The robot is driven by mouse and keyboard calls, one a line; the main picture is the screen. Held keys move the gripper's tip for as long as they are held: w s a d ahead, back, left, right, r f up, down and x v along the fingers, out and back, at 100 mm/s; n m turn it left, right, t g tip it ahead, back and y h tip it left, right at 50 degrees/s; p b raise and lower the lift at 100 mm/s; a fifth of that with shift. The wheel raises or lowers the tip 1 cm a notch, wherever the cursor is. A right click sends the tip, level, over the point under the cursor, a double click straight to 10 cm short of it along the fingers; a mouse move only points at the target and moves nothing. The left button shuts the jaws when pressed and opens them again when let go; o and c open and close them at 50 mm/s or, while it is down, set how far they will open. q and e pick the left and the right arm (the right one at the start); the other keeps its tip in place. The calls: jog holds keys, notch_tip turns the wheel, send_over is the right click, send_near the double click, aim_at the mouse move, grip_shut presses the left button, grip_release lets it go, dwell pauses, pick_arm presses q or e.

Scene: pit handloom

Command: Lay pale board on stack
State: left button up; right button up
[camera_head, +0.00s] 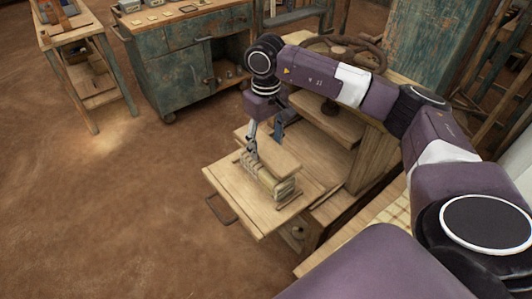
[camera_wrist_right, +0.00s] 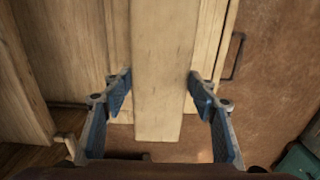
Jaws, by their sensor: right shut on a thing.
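The pale board (camera_head: 278,158) is a long flat wooden piece. In the wrist view the pale board (camera_wrist_right: 162,65) runs up the middle of the picture between blue finger pads. My right gripper (camera_head: 264,142) is shut on it, and its two fingers (camera_wrist_right: 160,88) flank the board's sides. The stack (camera_head: 268,186) is a low pile of pale, layered pieces on a wooden tabletop (camera_head: 230,190). The board is just above the stack in the head view and partly covers it; I cannot tell whether they touch. My left gripper is not in view.
The wooden loom frame (camera_head: 345,160) rises right behind the tabletop. A dark metal handle (camera_head: 221,211) sticks out at the tabletop's front left. A worn green cabinet (camera_head: 185,70) and a wooden stand (camera_head: 85,75) are farther back. The earth floor at left is clear.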

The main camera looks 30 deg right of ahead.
aim_at(266, 156)
jog(key=shift+f, duration=0.25)
notch_tip(266, 156, down, 4)
jog(key=shift+p, duration=0.3)
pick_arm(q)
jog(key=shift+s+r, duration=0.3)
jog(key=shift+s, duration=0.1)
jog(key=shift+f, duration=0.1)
pick_arm(e)
jog(key=shift+f, duration=0.2)
jog(key=o, duration=1.3)
jog(key=shift+r, duration=0.1)
